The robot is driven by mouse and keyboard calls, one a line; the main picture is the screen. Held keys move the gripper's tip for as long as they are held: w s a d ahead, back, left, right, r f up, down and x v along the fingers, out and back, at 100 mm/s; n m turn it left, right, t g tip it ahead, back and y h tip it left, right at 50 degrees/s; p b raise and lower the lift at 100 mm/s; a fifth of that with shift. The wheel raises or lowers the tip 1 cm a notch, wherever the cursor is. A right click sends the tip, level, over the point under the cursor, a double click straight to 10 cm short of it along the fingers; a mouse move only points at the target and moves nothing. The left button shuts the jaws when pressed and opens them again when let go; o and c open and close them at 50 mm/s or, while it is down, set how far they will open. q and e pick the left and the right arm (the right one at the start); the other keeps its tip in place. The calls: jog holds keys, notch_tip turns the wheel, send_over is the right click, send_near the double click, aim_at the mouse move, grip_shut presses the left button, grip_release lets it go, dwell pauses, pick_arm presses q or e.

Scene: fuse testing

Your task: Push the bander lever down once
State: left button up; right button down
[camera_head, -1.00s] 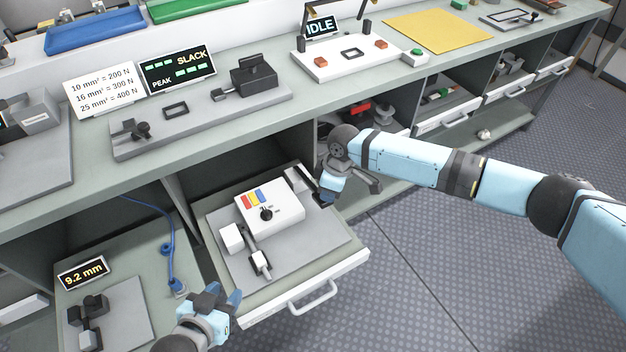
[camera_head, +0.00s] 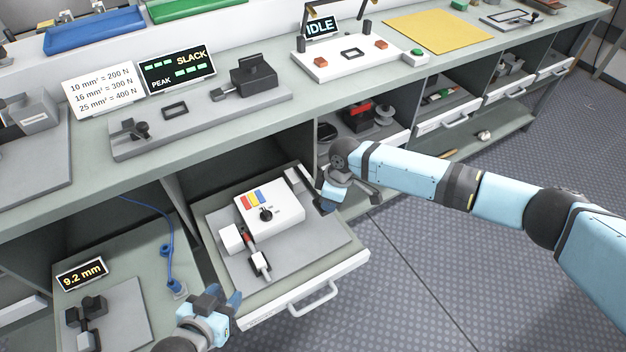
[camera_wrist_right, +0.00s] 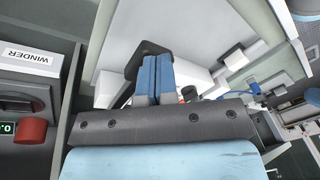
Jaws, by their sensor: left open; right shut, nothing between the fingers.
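The bander is a white box (camera_head: 285,207) with red, yellow and blue patches and a black knob, on a grey plate in the pulled-out drawer (camera_head: 335,268). Its lever seems to be the light bar (camera_head: 296,178) on the box's right side; its dark end is partly hidden by my right gripper. My right gripper (camera_head: 325,206) is shut and empty, low beside that side. In the right wrist view its blue fingers (camera_wrist_right: 154,62) are together, against or just in front of a black part (camera_wrist_right: 143,52); contact is unclear. My left gripper (camera_head: 228,300) is open, left of the drawer handle.
A red band (camera_head: 250,238) shows on the small post beside a white block (camera_head: 231,238). The left compartment holds a blue cable (camera_head: 168,250) and a 9.2 mm display (camera_head: 82,272). The worktop edge overhangs the drawer. A WINDER label (camera_wrist_right: 28,57) is left in the wrist view.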

jog(key=shift+w+a+r+p, duration=0.1)
jog(key=shift+w+r+p, duration=0.1)
jog(key=shift+r+p, duration=0.8)
jog(key=shift+w+a+r+p, duration=0.15)
jog(key=shift+w+r+p, duration=0.1)
jog(key=shift+r+p, duration=0.8)
jog(key=shift+w+a+r+p, duration=0.1)
jog(key=shift+w+r+p, duration=0.1)
jog(key=shift+r+p, duration=0.8)
jog(key=shift+r+b, duration=0.25)
jog(key=shift+b, duration=0.1)
jog(key=shift+r, duration=0.1)
jog(key=a+p+v, duration=0.1)
jog(key=p+v, duration=0.5)
jog(key=shift+a+r, duration=0.3)
jog(key=shift+r, duration=0.1)
jog(key=shift+w, duration=0.15)
